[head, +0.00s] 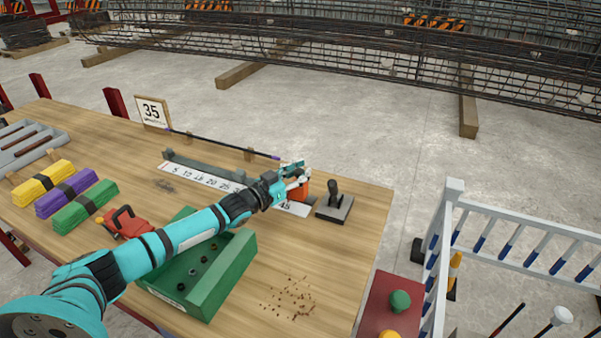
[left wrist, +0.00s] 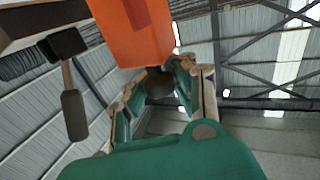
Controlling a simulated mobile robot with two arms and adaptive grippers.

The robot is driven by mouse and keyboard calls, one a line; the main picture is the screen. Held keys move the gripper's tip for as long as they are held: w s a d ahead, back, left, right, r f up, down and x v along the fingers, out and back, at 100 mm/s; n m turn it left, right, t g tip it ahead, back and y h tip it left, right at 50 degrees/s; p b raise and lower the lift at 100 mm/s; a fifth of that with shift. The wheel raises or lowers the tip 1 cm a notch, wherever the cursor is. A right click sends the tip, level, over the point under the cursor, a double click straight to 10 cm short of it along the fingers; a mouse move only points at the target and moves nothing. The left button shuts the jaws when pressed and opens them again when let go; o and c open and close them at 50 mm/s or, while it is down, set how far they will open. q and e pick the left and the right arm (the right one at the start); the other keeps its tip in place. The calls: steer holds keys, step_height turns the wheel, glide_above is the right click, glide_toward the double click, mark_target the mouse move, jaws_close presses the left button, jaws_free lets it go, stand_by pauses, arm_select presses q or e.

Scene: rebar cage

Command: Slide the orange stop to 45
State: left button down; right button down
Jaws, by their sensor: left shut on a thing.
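The orange stop (head: 304,192) sits near the right end of a white numbered scale (head: 212,181), close to the printed 45. The arm hides part of the scale and the stop's exact reading. My left gripper (head: 296,180) is at the stop and shut on it. In the left wrist view the stop's orange body (left wrist: 135,32) fills the top, and my left fingers (left wrist: 162,84) close around a dark rounded part beside it. My right gripper is not in view.
A dark lever on a grey plate (head: 335,206) stands just right of the stop. A rod (head: 225,146) lies behind the scale. A green box (head: 206,278) is under my arm. The front right tabletop holds brown crumbs.

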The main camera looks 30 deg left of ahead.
arm_select(q)
steer(key=shift+f, duration=0.25)
steer(key=shift+s+a+f, duration=0.1)
steer(key=shift+a, duration=0.05)
steer(key=c, duration=1.6)
jaws_free()
steer(key=shift+c, duration=0.2)
steer(key=o, duration=0.6)
steer(key=shift+s+a+r, duration=0.1)
steer(key=shift+s+r, duration=0.2)
steer(key=shift+w, duration=0.15)
steer(key=shift+s, duration=0.2)
steer(key=shift+v, duration=3.55)
